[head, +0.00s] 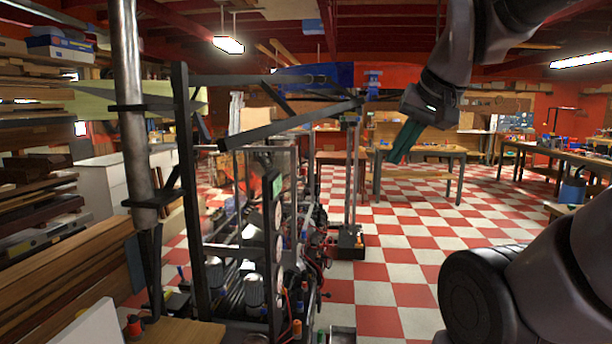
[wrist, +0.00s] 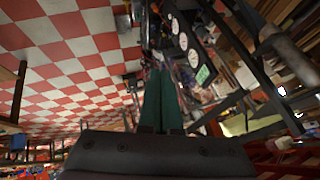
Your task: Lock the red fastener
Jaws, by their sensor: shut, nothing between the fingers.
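My gripper (head: 397,158) hangs from the raised arm at the upper right of the head view. Its dark green fingers are together with nothing between them. They also show in the middle of the wrist view (wrist: 160,72). The dark rig with a metal frame (head: 187,200) stands left of my gripper, apart from it. A small red piece (head: 134,325) sits low at the left, near the foot of a metal pipe. I cannot tell whether it is the red fastener. No other fastener is clear in either view.
The upright metal pipe (head: 127,100) and the rig's slanted bars (head: 290,122) are obstacles at the left. Stacked lumber (head: 40,200) lines the left side. Workbenches (head: 425,152) stand at the back and right. The checkered floor (head: 400,240) is open right of the rig.

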